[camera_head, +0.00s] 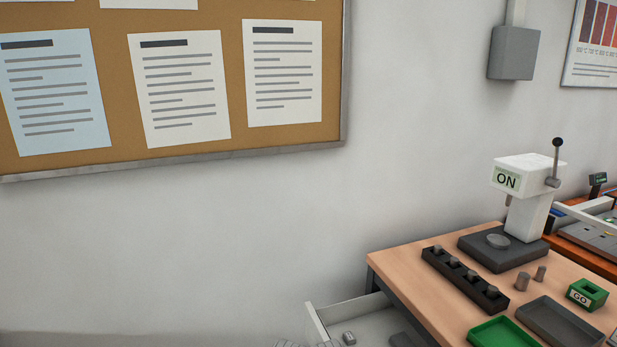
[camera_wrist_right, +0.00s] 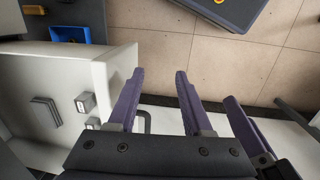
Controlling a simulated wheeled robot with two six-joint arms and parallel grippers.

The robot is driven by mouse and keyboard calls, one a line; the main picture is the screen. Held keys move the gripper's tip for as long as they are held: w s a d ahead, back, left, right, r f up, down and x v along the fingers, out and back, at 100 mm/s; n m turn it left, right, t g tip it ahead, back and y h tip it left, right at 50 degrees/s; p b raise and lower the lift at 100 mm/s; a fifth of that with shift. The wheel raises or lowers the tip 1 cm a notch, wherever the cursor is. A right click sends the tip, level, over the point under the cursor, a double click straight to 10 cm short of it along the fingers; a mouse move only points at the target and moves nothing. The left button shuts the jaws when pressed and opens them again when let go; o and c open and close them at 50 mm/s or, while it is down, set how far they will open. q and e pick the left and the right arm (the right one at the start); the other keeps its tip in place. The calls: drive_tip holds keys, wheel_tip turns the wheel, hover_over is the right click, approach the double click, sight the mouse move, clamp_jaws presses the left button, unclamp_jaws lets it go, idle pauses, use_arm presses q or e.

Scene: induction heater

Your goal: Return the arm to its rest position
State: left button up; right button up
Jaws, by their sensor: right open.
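My right gripper (camera_wrist_right: 159,76) shows in the right wrist view with its purple fingers spread apart and nothing between the two middle ones. It is over the front edge of an open white drawer (camera_wrist_right: 104,80). A dark curved handle (camera_wrist_right: 146,121) shows between and below the fingers; I cannot tell whether they touch it. The head view shows the same drawer (camera_head: 317,325) pulled out under the wooden bench (camera_head: 400,262).
In the drawer lie a small grey block (camera_head: 348,338) and a flat grey piece (camera_wrist_right: 46,113). The bench holds a white ON press (camera_head: 527,205), a black rack (camera_head: 464,278), a green tray (camera_head: 502,333), a grey tray (camera_head: 560,322) and a green GO box (camera_head: 587,294). Tiled floor (camera_wrist_right: 240,60) shows beyond the gripper.

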use_arm(q)
wheel_tip(320, 180, up, 13)
drive_tip(key=p, duration=1)
use_arm(e)
wheel_tip(320, 180, up, 13)
use_arm(q)
drive_tip(key=shift+f, duration=0.15)
use_arm(e)
drive_tip(key=shift+f, duration=0.15)
use_arm(q)
drive_tip(key=shift+d, duration=0.1)
